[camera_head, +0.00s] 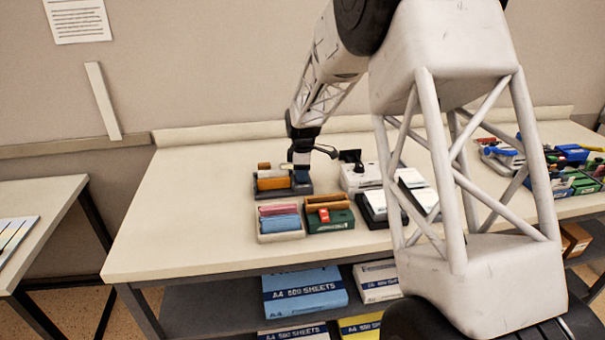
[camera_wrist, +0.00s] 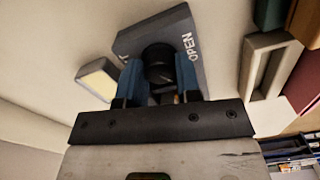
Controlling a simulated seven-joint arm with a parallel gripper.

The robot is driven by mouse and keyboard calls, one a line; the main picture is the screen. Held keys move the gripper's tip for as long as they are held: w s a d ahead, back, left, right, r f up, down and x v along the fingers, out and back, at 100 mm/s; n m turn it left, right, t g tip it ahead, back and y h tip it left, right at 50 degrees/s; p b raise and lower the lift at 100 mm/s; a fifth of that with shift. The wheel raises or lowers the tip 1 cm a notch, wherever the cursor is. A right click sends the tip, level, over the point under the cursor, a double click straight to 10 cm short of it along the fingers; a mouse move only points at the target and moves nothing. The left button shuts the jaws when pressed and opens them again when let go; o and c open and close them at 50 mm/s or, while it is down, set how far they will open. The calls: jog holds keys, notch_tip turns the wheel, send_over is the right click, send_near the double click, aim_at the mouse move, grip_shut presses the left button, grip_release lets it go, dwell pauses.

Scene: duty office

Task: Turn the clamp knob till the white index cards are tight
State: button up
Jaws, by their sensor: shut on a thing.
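My gripper (camera_wrist: 160,76) has two blue fingers, one on each side of a round black clamp knob (camera_wrist: 158,58), and is shut on it. The knob sits on a grey plate (camera_wrist: 207,72) with the word OPEN in white. A pale block with a grey rim (camera_wrist: 98,80) shows left of the plate; I cannot tell whether it is the white index cards. The knob is hidden there.
A cream tray (camera_head: 282,237) with pink and blue blocks and a green box (camera_head: 330,226) stand in front of the base. A white device with a black lever (camera_head: 361,180) stands close on the right. The table (camera_head: 180,205) is clear on the left.

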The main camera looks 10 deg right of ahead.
jog(key=shift+m, duration=1.4)
jog(key=o, duration=0.9)
jog(key=shift+a+n, duration=0.1)
jog(key=shift+n, duration=0.4)
